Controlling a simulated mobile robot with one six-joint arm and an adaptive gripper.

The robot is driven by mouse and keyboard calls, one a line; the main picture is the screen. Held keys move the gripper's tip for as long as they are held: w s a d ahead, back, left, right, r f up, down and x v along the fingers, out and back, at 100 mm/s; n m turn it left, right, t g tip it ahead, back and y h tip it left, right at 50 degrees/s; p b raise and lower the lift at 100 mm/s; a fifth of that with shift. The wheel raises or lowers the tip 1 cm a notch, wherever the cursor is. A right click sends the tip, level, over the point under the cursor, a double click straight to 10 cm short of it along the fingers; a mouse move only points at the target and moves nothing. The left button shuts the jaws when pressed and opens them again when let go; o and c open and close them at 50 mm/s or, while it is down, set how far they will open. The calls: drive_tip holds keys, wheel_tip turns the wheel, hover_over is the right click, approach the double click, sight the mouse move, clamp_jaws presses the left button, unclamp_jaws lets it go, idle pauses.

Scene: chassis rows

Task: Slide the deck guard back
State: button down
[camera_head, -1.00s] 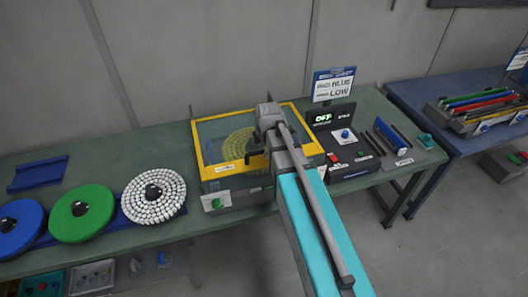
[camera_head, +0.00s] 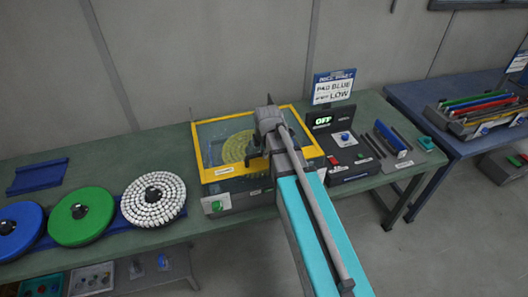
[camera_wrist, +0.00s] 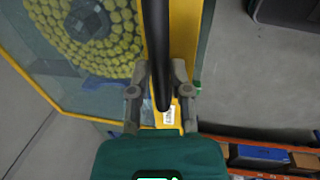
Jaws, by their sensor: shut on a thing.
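The deck guard (camera_head: 222,118) is a clear panel in a yellow frame over a grey machine on the green bench. It covers the deck, where a yellow beaded round pad (camera_head: 236,147) shows through. The pad also shows in the wrist view (camera_wrist: 105,45). My gripper (camera_head: 257,160) is at the guard's front edge, partly hidden by my own arm. In the wrist view my gripper (camera_wrist: 160,92) is shut on the guard's black bar handle (camera_wrist: 156,40), with one finger on each side of it. The yellow frame (camera_wrist: 187,40) runs beside and under the handle.
White (camera_head: 153,199), green (camera_head: 75,226) and blue (camera_head: 18,228) round pads lie left of the machine. A control box reading OFF (camera_head: 335,140) stands at its right, below a sign reading PAD BLUE, LOW (camera_head: 334,87). A blue table (camera_head: 430,100) is farther right.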

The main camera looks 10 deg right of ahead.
drive_tip(key=w+a, duration=0.3)
drive_tip(key=w, duration=3)
drive_tip(key=shift+w, duration=0.2)
drive_tip(key=c, duration=0.6)
unclamp_jaws()
drive_tip(key=shift+o, duration=0.2)
drive_tip(key=shift+s, duration=0.15)
drive_tip(key=s+d, duration=0.1)
drive_tip(key=s, duration=1.9)
drive_tip(key=s+d, duration=0.1)
drive_tip(key=s, duration=1)
drive_tip(key=shift+d, duration=0.35)
drive_tip(key=shift+r, duration=0.1)
drive_tip(key=s+r+p, duration=0.3)
drive_tip(key=r+p, duration=1.2)
drive_tip(key=shift+d+r+p, duration=0.15)
drive_tip(key=shift+r+p, duration=0.05)
drive_tip(key=shift+p, duration=0.15)
